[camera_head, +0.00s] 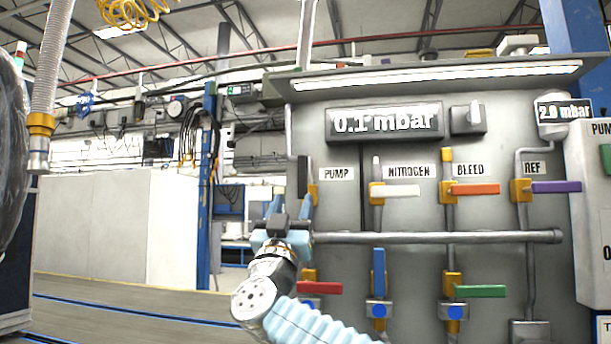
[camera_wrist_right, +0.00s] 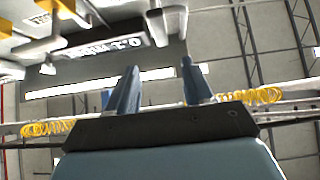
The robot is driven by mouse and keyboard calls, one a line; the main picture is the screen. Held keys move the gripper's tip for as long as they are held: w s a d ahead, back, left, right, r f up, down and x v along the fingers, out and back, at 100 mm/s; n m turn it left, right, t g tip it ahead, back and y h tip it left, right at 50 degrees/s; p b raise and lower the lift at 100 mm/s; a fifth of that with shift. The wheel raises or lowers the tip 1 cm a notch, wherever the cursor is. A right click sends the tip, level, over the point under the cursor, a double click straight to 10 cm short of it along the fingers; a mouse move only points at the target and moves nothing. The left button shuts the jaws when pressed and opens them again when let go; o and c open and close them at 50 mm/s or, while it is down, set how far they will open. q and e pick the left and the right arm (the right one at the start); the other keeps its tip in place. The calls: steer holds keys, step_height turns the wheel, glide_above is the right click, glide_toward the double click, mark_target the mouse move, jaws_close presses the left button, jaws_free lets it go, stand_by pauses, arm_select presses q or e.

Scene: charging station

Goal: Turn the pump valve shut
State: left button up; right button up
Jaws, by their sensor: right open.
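The pump valve has a black handle (camera_head: 303,176) standing upright, left of the PUMP label (camera_head: 336,174) on the grey panel. Part of its yellow body (camera_head: 313,193) shows beside the handle. My right gripper (camera_head: 290,206) is just below the handle, in front of the panel's left edge, with its fingers pointing up. It is open and nothing shows between its fingers. In the right wrist view the two blue fingers (camera_wrist_right: 160,68) stand well apart. I cannot make out the pump handle there. My left gripper is not in view.
Other valves are close by: white nitrogen (camera_head: 400,191), orange bleed (camera_head: 475,189), purple ref (camera_head: 555,187), and red, blue and green handles lower down. A horizontal pipe (camera_head: 440,238) crosses the panel. The display (camera_head: 386,122) reads 0.1 mbar. Open floor lies left.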

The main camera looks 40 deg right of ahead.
mark_target(302, 168)
steer(key=p+x, duration=0.6)
steer(key=x, duration=0.6)
steer(key=shift+w+d+r, duration=0.1)
steer(key=shift+w+r, duration=0.1)
steer(key=shift+r, duration=0.1)
steer(key=shift+w+d+r, duration=0.2)
steer(key=shift+d, duration=0.05)
jaws_close()
